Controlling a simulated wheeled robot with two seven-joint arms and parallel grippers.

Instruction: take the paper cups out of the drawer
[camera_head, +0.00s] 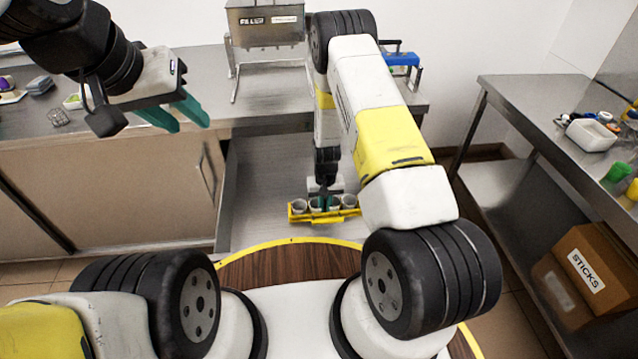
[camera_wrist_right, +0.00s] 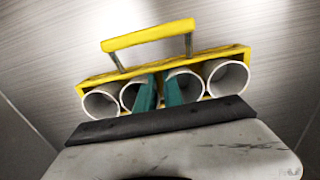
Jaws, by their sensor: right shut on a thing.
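Several white paper cups (camera_wrist_right: 228,77) sit side by side in a yellow holder (camera_wrist_right: 150,36) with a raised handle bar. In the head view the holder (camera_head: 350,214) with its cups (camera_head: 299,206) is over the near part of the open steel drawer (camera_head: 252,180); I cannot tell whether it touches the bottom. My right gripper (camera_head: 325,203) reaches down into the drawer area. In the right wrist view its teal fingers (camera_wrist_right: 160,96) are close together at the middle of the row, shut on the holder between cups. My left gripper (camera_head: 189,124) is open and empty, above the left counter edge.
A steel machine (camera_head: 265,24) stands on the back counter (camera_head: 210,75). A right-hand steel table (camera_head: 520,95) holds a white tub (camera_head: 591,135) and small items. A box marked STICKS (camera_head: 590,270) is on its lower shelf. The drawer floor around the holder is clear.

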